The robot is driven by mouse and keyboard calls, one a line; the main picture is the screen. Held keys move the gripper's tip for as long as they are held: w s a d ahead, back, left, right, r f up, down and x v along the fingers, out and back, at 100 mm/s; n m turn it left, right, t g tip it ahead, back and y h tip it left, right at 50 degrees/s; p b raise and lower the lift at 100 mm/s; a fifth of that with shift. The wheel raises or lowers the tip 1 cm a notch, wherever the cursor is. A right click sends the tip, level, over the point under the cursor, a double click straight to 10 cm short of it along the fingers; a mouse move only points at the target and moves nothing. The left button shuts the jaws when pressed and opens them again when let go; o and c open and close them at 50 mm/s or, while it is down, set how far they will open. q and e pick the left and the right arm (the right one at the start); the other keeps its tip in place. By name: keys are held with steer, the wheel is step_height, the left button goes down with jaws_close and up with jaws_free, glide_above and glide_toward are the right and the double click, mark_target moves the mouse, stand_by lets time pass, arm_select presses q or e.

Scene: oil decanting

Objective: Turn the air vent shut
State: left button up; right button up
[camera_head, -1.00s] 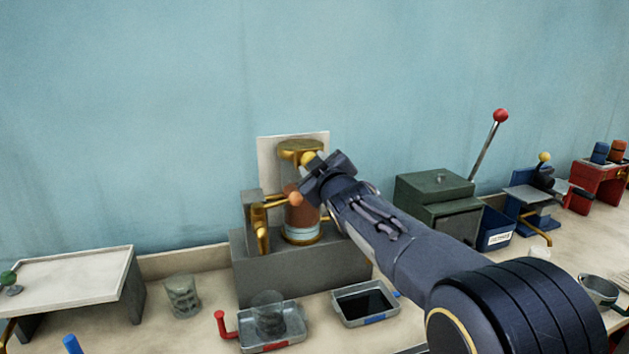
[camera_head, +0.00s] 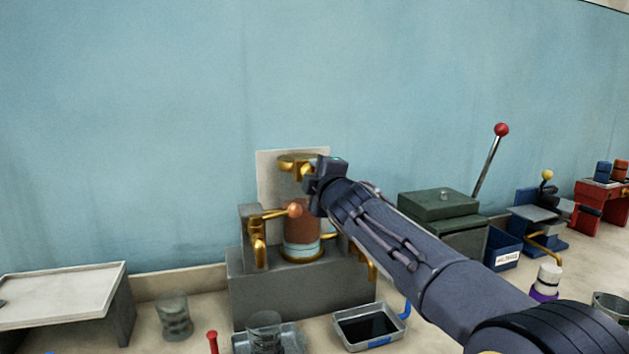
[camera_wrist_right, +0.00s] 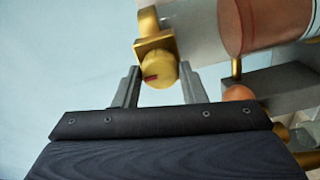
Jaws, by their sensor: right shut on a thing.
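The decanting vessel is a copper and clear cylinder (camera_head: 298,222) with a brass base, standing on a grey block in the head view. Brass fittings (camera_head: 290,163) sit at its top. The air vent knob, a round yellow-brass piece with a red mark, shows in the right wrist view (camera_wrist_right: 158,72) on a square brass fitting. My right gripper (camera_head: 312,176) reaches the vessel's top from the right. In the wrist view its two fingers (camera_wrist_right: 160,88) stand either side of the knob, shut on it. In the head view the gripper largely hides the knob. My left gripper is not in view.
A brass lever with an orange ball (camera_head: 294,210) is just below my gripper. A dark-filled tray (camera_head: 367,328) and glasses (camera_head: 174,316) stand in front. A green box (camera_head: 438,205) with a red-knobbed lever is at right. A pale raised shelf (camera_head: 60,295) is at left.

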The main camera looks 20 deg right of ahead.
stand_by(0.5)
steer(key=o, duration=1)
steer(key=s+b, duration=0.6)
steer(key=s, duration=0.1)
steer(key=shift+s+d, duration=0.15)
steer(key=shift+s, duration=0.25)
